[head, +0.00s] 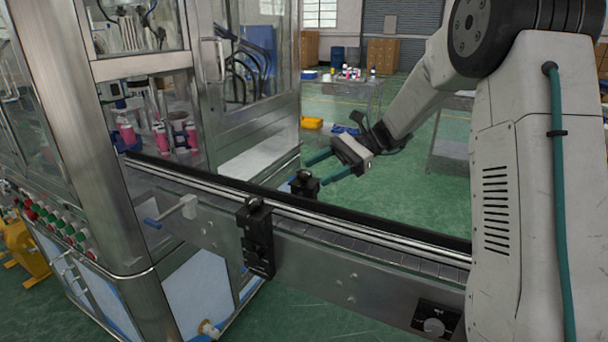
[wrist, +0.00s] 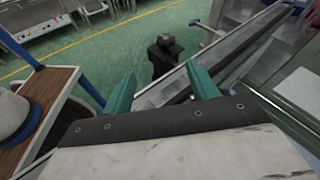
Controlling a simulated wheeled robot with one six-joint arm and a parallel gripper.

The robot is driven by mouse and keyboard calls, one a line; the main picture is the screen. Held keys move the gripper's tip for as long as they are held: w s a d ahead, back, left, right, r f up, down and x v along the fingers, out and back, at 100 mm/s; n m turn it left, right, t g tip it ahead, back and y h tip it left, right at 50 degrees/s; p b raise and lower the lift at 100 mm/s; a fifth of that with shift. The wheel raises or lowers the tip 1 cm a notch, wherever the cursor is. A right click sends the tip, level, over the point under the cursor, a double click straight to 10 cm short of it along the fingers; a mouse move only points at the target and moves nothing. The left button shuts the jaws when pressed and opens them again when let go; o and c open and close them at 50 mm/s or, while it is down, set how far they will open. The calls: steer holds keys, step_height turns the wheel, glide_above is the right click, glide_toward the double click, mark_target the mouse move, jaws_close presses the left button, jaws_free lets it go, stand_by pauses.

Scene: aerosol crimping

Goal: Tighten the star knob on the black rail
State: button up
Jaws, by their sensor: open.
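My gripper (head: 317,171) has two teal fingers, open with nothing between them. In the head view its fingertips are close to a small black bracket with a dark knob (head: 304,175) on top, on the far side of the conveyor. In the wrist view a black bracket and knob (wrist: 167,43) appear just beyond the gap between the fingers (wrist: 160,71), apart from them. The black rail (head: 370,222) runs along the conveyor. A second black bracket (head: 257,240) with a dark knob (head: 254,203) is on the near side. The knobs' star shape is too small to make out.
The conveyor's steel side (head: 330,263) runs diagonally below the rail. A glass-walled machine with pink cans (head: 160,136) stands at left. A control box (head: 434,319) is at lower right. A wood-topped stand (wrist: 55,92) is left in the wrist view.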

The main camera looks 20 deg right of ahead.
mark_target(305, 172)
steer(key=w+d+f+m+t+y, duration=0.35)
steer(key=w+d+f, duration=0.2)
steer(key=w, duration=0.25)
steer(key=shift+m+g, duration=0.35)
steer(key=a, duration=0.7)
steer(key=shift+w+a, duration=0.15)
steer(key=shift+w, duration=0.2)
steer(key=c, duration=1)
